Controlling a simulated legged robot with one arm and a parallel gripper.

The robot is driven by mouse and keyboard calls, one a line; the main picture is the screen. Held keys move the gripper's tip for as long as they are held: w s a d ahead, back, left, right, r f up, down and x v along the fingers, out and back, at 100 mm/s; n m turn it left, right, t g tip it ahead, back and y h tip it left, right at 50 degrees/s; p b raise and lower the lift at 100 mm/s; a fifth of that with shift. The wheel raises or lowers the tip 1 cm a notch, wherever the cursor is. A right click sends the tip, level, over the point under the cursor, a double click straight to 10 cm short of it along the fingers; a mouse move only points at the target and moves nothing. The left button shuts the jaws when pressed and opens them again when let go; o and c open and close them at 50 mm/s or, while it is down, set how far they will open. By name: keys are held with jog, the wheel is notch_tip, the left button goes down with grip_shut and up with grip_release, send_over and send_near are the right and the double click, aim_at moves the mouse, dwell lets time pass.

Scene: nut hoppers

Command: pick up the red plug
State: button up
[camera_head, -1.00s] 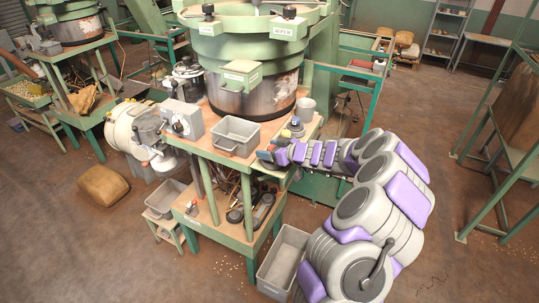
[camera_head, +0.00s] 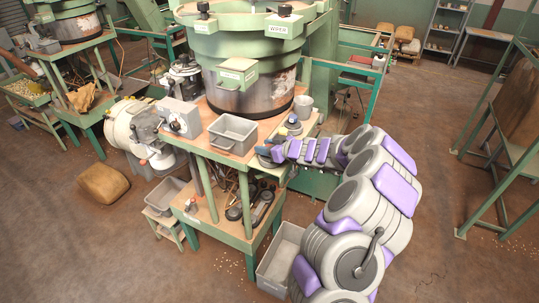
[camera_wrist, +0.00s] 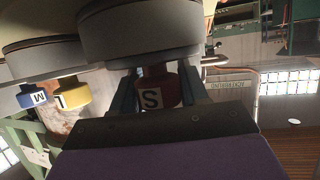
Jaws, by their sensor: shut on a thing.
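The red plug (camera_wrist: 152,92), marked with a white S label, sits between the two fingers of my gripper (camera_wrist: 157,92) in the wrist view. My gripper is shut on it. A wide grey round part (camera_wrist: 140,30) adjoins the plug at the top of that view. In the head view my gripper (camera_head: 270,155) is at the right front edge of the green-framed table (camera_head: 225,162). The red plug cannot be made out clearly there.
A blue plug (camera_wrist: 32,95) marked M and a yellow plug (camera_wrist: 72,92) marked L show left in the wrist view. A grey bin (camera_head: 233,133) and the large green hopper (camera_head: 250,45) stand on the table. Another bin (camera_head: 282,262) is on the floor.

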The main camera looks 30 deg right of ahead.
jog(key=shift+s+d+f, duration=0.1)
jog(key=shift+d, duration=0.3)
jog(key=shift+c, duration=1.2)
jog(key=shift+a, duration=0.15)
